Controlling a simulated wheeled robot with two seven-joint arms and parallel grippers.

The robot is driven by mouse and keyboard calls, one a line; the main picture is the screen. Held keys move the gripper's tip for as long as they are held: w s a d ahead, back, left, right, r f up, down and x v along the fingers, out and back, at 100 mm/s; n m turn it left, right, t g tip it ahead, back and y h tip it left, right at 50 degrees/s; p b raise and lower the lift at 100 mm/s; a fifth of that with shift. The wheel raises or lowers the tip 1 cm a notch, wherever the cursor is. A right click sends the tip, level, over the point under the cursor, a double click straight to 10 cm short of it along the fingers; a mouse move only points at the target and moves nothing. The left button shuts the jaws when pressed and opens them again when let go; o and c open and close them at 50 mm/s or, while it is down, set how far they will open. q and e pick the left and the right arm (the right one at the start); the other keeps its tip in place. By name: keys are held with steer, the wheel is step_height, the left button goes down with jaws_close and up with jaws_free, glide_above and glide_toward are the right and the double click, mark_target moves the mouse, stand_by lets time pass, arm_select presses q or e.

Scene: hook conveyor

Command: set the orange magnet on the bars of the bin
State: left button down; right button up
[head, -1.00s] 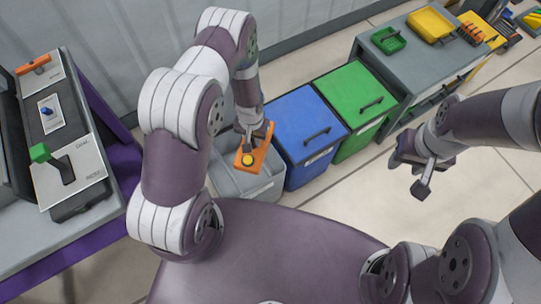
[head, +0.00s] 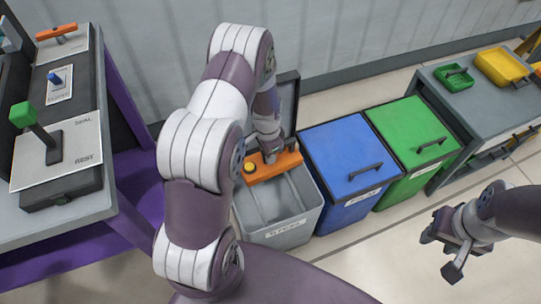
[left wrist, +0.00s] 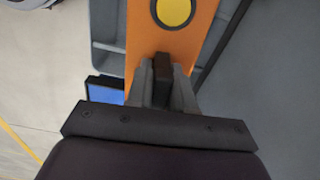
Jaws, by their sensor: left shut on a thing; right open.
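The orange magnet (head: 285,163) is a flat orange bar with a yellow round button. It also shows in the left wrist view (left wrist: 140,40). My left gripper (head: 268,155) is shut on it and holds it over the back part of the open grey bin (head: 312,222). I cannot tell whether the magnet touches the bin. The bin's bars are not clearly visible; a lighter strip shows inside, and the magnet and arm hide part of the opening. My right gripper (head: 448,250) is open and empty, out to the right over the floor.
The grey bin's lid (head: 288,95) stands upright behind it. A blue bin (head: 345,150) and a green bin (head: 408,130), both lidded, stand to the right, then a grey cabinet (head: 455,98). A bench with a green-knobbed lever (head: 35,125) stands at left.

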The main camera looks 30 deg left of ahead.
arm_select(q)
step_height(320, 180, down, 11)
steer(key=b, duration=0.8)
steer(key=shift+r+b, duration=0.2)
steer(key=shift+b, duration=0.2)
steer(key=shift+w+f, duration=0.1)
steer(key=shift+f, duration=0.25)
stand_by(0.5)
steer(key=c, duration=0.9)
jaws_free()
steer(key=r+p, duration=0.2)
steer(key=r, duration=0.4)
steer(key=r+p, duration=0.1)
steer(key=r, duration=0.5)
steer(key=shift+s+r+p, duration=0.2)
steer(key=shift+r+p, duration=0.15)
steer(key=shift+p, duration=0.05)
